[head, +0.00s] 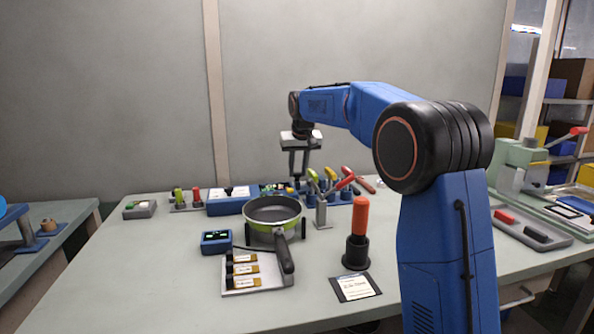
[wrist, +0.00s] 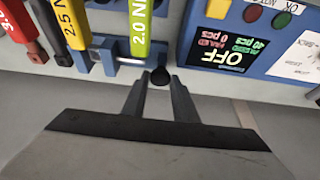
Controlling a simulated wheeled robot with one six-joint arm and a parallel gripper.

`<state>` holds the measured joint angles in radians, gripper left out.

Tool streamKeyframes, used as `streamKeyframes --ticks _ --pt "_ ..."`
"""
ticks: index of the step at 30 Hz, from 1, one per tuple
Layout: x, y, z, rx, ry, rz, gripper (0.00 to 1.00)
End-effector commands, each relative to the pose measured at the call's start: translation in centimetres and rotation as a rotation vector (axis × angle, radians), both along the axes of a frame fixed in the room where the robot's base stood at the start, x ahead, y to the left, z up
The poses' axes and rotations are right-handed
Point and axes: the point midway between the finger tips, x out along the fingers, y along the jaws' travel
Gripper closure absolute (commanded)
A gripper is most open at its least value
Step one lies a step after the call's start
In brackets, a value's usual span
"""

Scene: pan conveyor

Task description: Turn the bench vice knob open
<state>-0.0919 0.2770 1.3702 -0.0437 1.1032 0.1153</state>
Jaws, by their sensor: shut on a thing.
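My gripper (head: 298,178) reaches down over the back of the bench, beside the tool rack. In the wrist view its two fingers (wrist: 160,82) are shut on a small black ball knob (wrist: 160,75). The knob sits by the end of a short metal bar, close to a blue block (wrist: 103,55). In the head view the knob is too small to make out. I cannot tell from these views how far the knob is turned, and most of the vice body is not clearly visible.
Screwdriver-like tools with yellow, green and red handles (wrist: 140,20) stand close beside the knob. A blue control box (wrist: 230,45) reading OFF is on the other side. A green-rimmed pan (head: 272,210) and an orange-handled tool (head: 360,215) stand nearer the front.

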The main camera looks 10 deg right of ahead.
Motion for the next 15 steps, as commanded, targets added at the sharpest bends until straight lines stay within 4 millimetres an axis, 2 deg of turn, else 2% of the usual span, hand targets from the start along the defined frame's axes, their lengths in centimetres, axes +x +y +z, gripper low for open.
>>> streamKeyframes --ticks 15 --pt "0.16 -0.59 0.05 0.001 0.000 0.489 0.96"
